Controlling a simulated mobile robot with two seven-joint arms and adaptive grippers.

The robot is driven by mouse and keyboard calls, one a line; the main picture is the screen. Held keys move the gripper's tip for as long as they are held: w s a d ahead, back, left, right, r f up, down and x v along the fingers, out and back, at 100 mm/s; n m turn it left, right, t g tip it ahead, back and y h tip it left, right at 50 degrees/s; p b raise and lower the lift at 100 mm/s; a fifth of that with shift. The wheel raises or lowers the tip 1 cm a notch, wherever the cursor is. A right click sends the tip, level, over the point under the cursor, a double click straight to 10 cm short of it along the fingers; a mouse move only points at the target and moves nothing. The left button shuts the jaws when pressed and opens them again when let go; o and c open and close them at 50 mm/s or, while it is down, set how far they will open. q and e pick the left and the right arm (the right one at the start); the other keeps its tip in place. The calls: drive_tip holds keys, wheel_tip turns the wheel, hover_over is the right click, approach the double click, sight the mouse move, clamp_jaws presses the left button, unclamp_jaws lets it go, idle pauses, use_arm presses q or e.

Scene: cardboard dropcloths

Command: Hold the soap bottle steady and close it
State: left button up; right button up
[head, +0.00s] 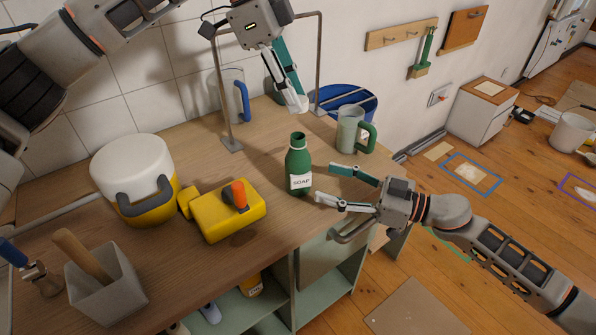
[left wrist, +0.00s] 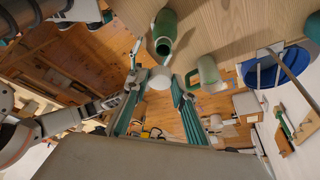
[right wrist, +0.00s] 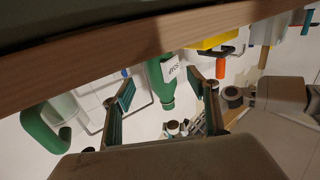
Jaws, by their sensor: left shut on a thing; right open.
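The green soap bottle (head: 298,165), with a white SOAP label, stands upright on the wooden worktop. Its neck is open and uncapped. In the left wrist view the bottle (left wrist: 165,32) shows its dark mouth. My left gripper (head: 298,104) is above the bottle, shut on a round white cap (left wrist: 161,77), held apart from the neck. My right gripper (head: 324,184) is open at the bottle's right side. Its fingers point at the bottle, with the tips just short of it. In the right wrist view the bottle (right wrist: 160,82) appears between the fingers.
A grey-green mug (head: 349,130) stands behind right of the bottle. A yellow box with an orange knob (head: 222,212) and a white-yellow canister (head: 132,170) stand left. A metal frame (head: 223,90) rises behind.

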drive_tip(key=x, duration=0.8)
drive_tip(key=shift+w+a, duration=0.1)
drive_tip(key=shift+a, duration=0.1)
clamp_jaws()
use_arm(q)
hover_over(293, 136)
drive_tip(key=shift+f, duration=2.45)
